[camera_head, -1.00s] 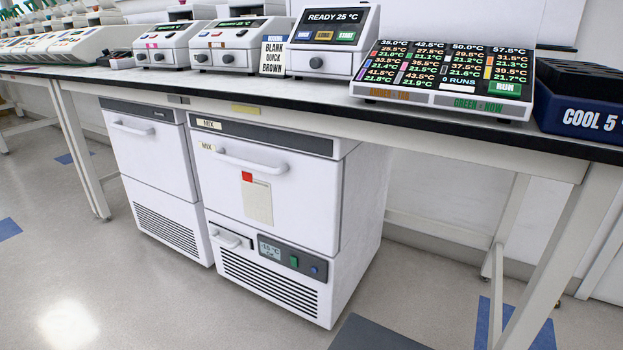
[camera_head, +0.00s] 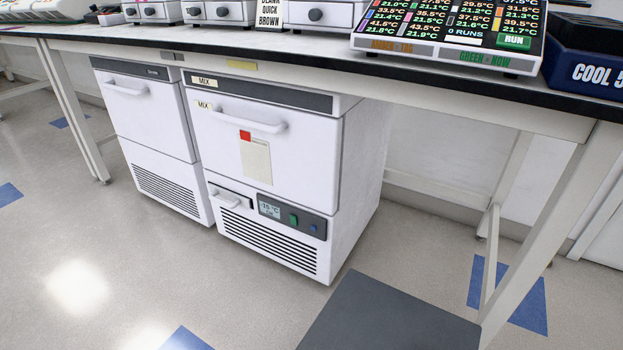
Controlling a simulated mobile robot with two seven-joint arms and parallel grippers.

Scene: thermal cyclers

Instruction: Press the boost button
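No button that I can read as "boost" shows. The white under-bench unit (camera_head: 265,150) on the right, tagged MIX, has a dark control panel (camera_head: 303,222) low on its front. The panel carries a small temperature display (camera_head: 269,209), a green switch (camera_head: 294,219) and a small blue button (camera_head: 313,229). Any lettering beside these is too small to read. The unit's upper door and lower flap look closed. Neither of my grippers is in view.
A second white unit (camera_head: 145,120) stands to the left. The bench (camera_head: 330,68) above holds thermal cyclers, a multi-temperature display device (camera_head: 450,30) and a blue COOL box (camera_head: 590,68). A bench leg (camera_head: 550,225) stands at right. Floor (camera_head: 130,255) in front is open.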

